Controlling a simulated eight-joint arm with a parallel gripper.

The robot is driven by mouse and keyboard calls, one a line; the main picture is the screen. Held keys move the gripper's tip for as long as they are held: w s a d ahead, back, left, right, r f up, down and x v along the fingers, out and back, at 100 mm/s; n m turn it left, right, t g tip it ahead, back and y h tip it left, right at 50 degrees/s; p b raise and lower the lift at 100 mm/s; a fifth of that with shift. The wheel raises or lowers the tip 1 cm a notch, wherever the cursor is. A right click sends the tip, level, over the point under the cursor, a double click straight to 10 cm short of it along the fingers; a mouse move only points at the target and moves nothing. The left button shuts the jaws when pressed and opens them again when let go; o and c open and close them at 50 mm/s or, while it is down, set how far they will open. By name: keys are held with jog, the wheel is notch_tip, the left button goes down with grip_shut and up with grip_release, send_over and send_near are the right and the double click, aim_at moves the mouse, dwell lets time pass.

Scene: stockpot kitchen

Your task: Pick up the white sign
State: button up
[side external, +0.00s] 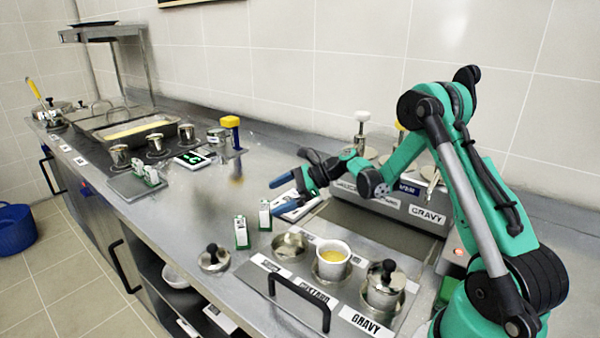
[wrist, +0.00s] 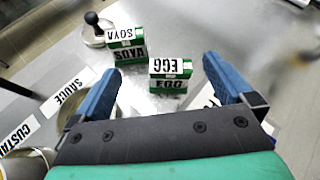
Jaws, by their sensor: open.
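Two small upright green-and-white signs stand on the steel counter; I cannot tell which one is meant. The EGG sign (wrist: 170,76) is centred ahead of my fingers in the wrist view, and it also shows in the side view (side external: 265,215). The SOYA sign (wrist: 126,46) stands left of and beyond it in the wrist view, and shows in the side view (side external: 241,232). My gripper (side external: 272,194) is open, its blue fingers spread above the counter close to the signs. In the wrist view the gripper (wrist: 160,68) has nothing between its fingertips touching them.
A black-knobbed lid (side external: 214,260) lies near the counter's front edge. A rack of pots with labels (side external: 365,321) is on the near side. A flat white item (side external: 297,208) lies beside the gripper. A yellow-topped post (side external: 231,133) and more pots stand farther back.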

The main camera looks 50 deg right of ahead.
aim_at(269, 205)
jog(key=shift+s+d+f+m+t, duration=0.1)
jog(key=shift+d+f+m+t, duration=0.3)
jog(key=shift+d+f+m, duration=0.65)
jog(key=shift+y, duration=0.3)
jog(key=shift+x, duration=2.85)
jog(key=shift+a, duration=0.1)
jog(key=shift+c, duration=0.2)
jog(key=c, duration=1.3)
jog(key=shift+o, duration=0.2)
jog(key=shift+r, duration=0.15)
